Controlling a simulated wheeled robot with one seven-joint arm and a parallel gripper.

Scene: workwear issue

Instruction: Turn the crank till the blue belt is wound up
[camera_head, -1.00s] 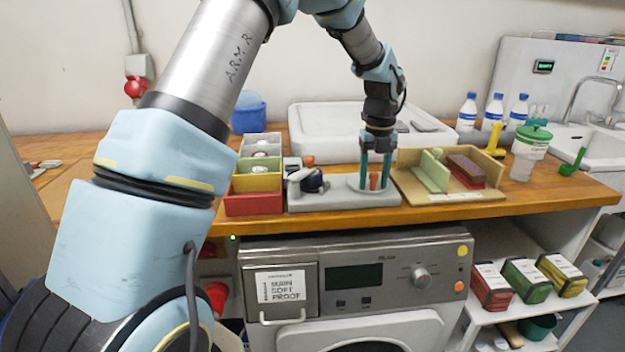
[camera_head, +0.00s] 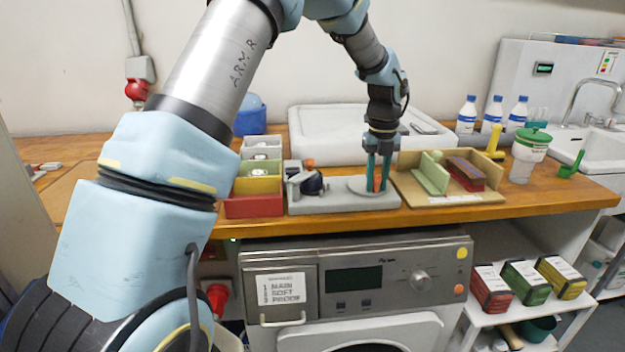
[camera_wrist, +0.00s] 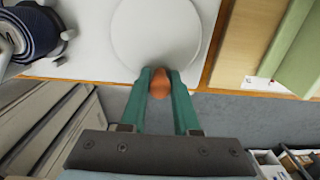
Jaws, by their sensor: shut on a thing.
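The winder is a grey base (camera_head: 330,203) on the wooden counter. A dark blue roll of belt (camera_head: 312,184) sits at its left end; in the wrist view the roll (camera_wrist: 35,30) shows at the upper left, with a pale strap end by it. At the base's right end is a round grey crank disc (camera_wrist: 155,30) with an upright orange handle (camera_wrist: 160,84) at its near edge. My gripper (camera_head: 378,184) points down over the disc, its green fingers shut on the handle from both sides. How much belt is loose cannot be told.
Stacked-colour bins (camera_head: 254,204) stand close left of the winder. A wooden tray (camera_head: 450,200) with green and red blocks stands close right. A white basin (camera_head: 330,118) lies behind. A washing machine (camera_head: 350,255) is below the counter's front edge.

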